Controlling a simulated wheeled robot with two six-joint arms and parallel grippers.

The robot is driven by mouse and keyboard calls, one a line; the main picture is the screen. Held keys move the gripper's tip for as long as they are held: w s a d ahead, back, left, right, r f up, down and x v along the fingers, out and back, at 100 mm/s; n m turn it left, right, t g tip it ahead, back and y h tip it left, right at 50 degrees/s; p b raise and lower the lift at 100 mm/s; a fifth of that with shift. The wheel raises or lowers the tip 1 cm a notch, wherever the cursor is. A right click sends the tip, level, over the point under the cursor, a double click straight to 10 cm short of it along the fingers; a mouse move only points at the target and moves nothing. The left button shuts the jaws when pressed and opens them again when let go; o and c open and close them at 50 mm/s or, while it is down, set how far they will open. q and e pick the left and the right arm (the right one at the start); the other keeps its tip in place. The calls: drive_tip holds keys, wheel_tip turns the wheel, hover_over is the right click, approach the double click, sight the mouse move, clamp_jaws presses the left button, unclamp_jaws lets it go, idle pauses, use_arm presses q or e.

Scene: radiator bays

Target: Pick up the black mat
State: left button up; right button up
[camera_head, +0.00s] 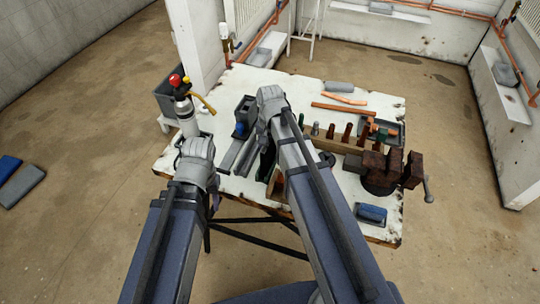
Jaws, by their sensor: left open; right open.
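I cannot make out a clearly black mat. My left gripper (197,147) is open over the table's left front corner, close to the gas cylinder in the picture. My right gripper (271,96) is open over the middle of the table, right of a dark container with a blue item (243,122). I see both grippers from behind. Their fingertips are mostly hidden, and the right arm covers part of the tabletop.
A gas cylinder with a red top (185,107) stands at the table's left. Blue (8,166) and grey (21,187) pads lie on the left floor, with open floor around.

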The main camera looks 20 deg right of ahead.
drive_tip(key=shift+f, duration=0.1)
clamp_jaws()
idle(0.4)
